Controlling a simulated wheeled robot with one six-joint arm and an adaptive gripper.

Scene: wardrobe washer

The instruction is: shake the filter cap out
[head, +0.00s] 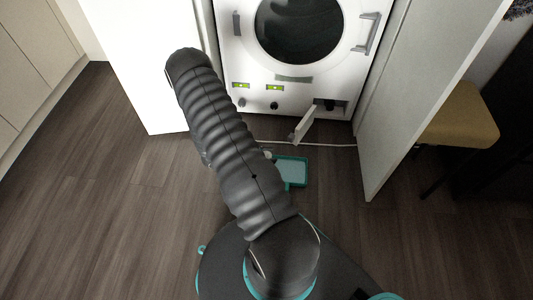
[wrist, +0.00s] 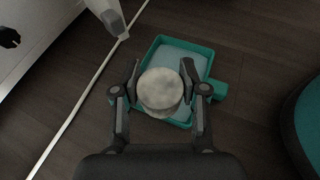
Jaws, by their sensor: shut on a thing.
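The filter cap (wrist: 160,90) is a round, whitish, mottled disc in the wrist view. My gripper (wrist: 161,78) is shut on it, with one finger on each side. The cap is above a teal tray (wrist: 201,47) with a pale blue inside and covers part of it. The height of the cap over the tray cannot be told. In the head view the tray (head: 306,172) lies on the floor in front of the washer (head: 230,50). My arm hides most of my gripper there.
The washer's small lower flap (head: 302,126) hangs open beside a dark filter opening (head: 329,104). A white cord (wrist: 90,96) runs along the floor. White wardrobe doors stand open left (head: 150,60) and right (head: 425,75). A stool (head: 460,115) is at the right.

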